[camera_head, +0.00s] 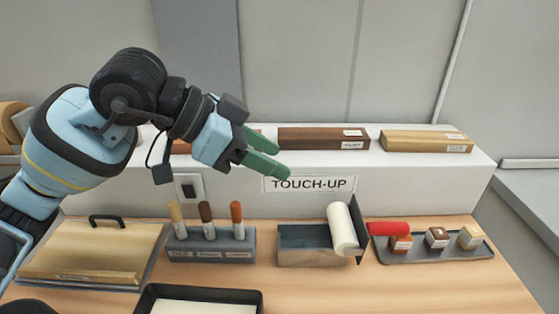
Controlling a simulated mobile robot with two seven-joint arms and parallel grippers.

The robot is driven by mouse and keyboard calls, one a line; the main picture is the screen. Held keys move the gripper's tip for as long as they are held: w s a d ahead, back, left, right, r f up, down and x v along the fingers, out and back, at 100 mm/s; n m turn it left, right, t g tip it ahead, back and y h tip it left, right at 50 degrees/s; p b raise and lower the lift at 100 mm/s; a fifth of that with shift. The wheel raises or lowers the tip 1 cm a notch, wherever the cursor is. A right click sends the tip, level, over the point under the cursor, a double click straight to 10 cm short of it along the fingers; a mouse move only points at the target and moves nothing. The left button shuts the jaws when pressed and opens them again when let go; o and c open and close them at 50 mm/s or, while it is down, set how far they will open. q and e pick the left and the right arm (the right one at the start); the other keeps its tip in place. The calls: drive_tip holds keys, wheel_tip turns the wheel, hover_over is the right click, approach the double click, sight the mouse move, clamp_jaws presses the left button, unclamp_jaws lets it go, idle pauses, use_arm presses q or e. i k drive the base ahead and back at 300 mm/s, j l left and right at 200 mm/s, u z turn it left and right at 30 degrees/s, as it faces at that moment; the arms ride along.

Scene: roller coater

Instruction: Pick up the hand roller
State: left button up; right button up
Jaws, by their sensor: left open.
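The hand roller has a white cylinder (343,229) that rests tilted at the right end of a grey metal holder (295,249) on the wooden bench. A red handle (388,228) sticks out to the right of it, over the back edge of a dark tray. My left gripper (275,157) comes in from the left, its green fingers open and empty. It is in the air above and to the left of the roller, in front of the white shelf with the TOUCH-UP label. My right gripper is not in view.
The dark tray (431,255) holds small labelled wood blocks. A grey rack (212,246) holds three coloured sticks. A handled wooden board (94,250) lies left, and a black-rimmed tray (199,293) stands in front. Wood samples (323,139) lie on the shelf. The bench's front right is clear.

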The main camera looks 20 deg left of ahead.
sight(351, 234)
drive_tip(key=k, duration=1.5)
